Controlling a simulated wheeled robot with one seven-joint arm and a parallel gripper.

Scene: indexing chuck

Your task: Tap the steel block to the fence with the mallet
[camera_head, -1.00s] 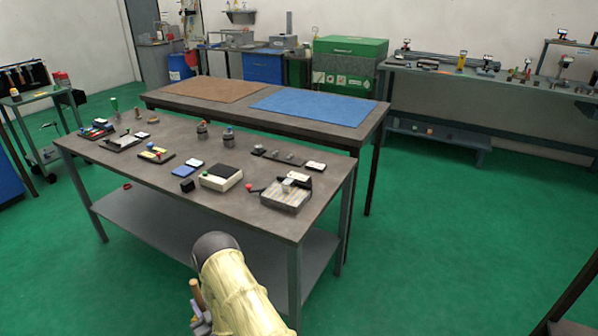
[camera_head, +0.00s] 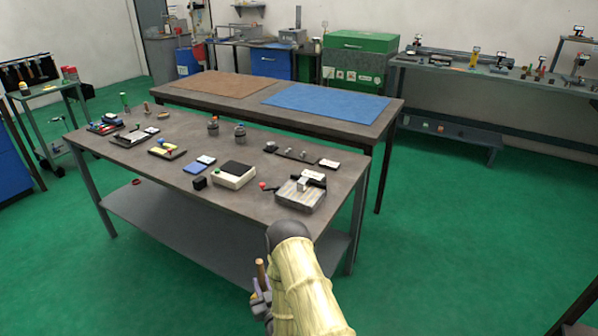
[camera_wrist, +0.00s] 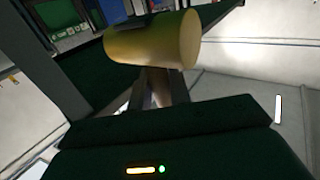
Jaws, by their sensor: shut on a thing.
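My gripper (camera_wrist: 160,90) is shut on the mallet's handle. In the wrist view the mallet's yellow cylindrical head (camera_wrist: 150,40) lies across the space beyond the fingers. In the head view my gripper (camera_head: 261,300) shows at the bottom, partly hidden by my arm, with a brown stick-like part (camera_head: 261,273) above it, in front of the bench edge. A small light steel block (camera_head: 303,185) appears to sit on a grey plate fixture (camera_head: 296,199) at the bench's front right corner. A dark bar (camera_head: 314,176) at its back may be the fence. Any gap between block and bar is too small to tell.
The grey workbench (camera_head: 235,156) carries a cream box (camera_head: 233,178), a black cube (camera_head: 199,182) and several small fixtures. A red knob (camera_head: 263,185) stands beside the plate fixture. A second table (camera_head: 230,104) with brown and blue mats stands behind. Green floor is open at right.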

